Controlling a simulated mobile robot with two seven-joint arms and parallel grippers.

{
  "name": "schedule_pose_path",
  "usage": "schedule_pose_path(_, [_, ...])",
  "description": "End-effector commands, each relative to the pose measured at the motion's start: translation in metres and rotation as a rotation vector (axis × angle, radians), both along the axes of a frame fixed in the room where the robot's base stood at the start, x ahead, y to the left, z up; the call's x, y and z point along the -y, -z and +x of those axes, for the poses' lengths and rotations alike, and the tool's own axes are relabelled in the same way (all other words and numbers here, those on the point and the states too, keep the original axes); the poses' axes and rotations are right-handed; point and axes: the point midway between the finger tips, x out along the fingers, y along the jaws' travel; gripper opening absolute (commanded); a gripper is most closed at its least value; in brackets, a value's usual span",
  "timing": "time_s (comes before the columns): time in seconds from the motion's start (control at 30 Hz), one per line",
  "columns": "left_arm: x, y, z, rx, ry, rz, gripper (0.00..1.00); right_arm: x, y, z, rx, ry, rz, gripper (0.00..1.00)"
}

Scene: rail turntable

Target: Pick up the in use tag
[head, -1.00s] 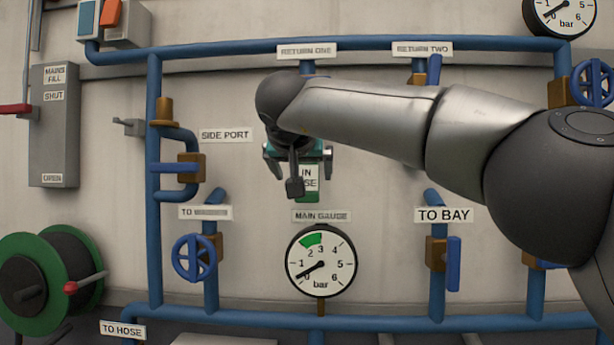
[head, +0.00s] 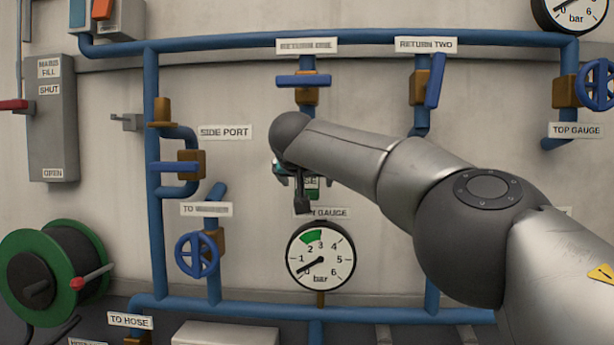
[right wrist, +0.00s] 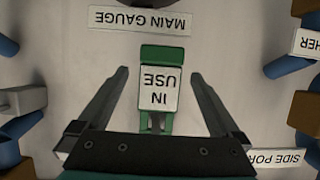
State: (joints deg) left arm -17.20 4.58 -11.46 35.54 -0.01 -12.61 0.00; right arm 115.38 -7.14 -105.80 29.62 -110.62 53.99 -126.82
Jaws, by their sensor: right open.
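The in use tag is a green piece with a white label reading "IN USE". In the right wrist view the tag (right wrist: 160,88) appears upside down, in the middle, between the fingers of my right gripper (right wrist: 160,75). The fingers are open, one on each side of it, with a visible gap on both sides. In the head view only a small part of the tag (head: 312,187) shows above the main gauge, behind my right gripper (head: 297,180) and forearm. My left gripper is in neither view.
The main gauge (head: 320,257) is just below the tag. A blue pipe with the Return One valve (head: 304,82) is above it. A side port valve (head: 190,164) and a blue handwheel (head: 196,254) are to the left. The wall around the tag is bare.

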Motion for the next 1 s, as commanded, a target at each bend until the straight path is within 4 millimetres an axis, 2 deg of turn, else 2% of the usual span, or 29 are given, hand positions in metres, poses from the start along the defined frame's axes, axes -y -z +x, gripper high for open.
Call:
schedule_pose_path(0.17, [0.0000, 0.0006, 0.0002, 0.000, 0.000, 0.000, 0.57, -0.0002, 0.0007, -0.0001, 0.000, 0.000, 0.000, 0.98])
schedule_pose_path(0.9, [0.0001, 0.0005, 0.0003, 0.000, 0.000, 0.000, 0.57, 0.0000, 0.0002, -0.0003, 0.000, 0.000, 0.000, 0.14])
schedule_pose_path(0.93, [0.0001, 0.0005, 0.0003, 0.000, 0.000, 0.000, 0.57, 0.0000, 0.0002, -0.0003, 0.000, 0.000, 0.000, 0.11])
schedule_pose_path(1.0, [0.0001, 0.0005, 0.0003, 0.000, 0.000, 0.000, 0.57, 0.0001, 0.0000, -0.0002, 0.000, 0.000, 0.000, 0.11])
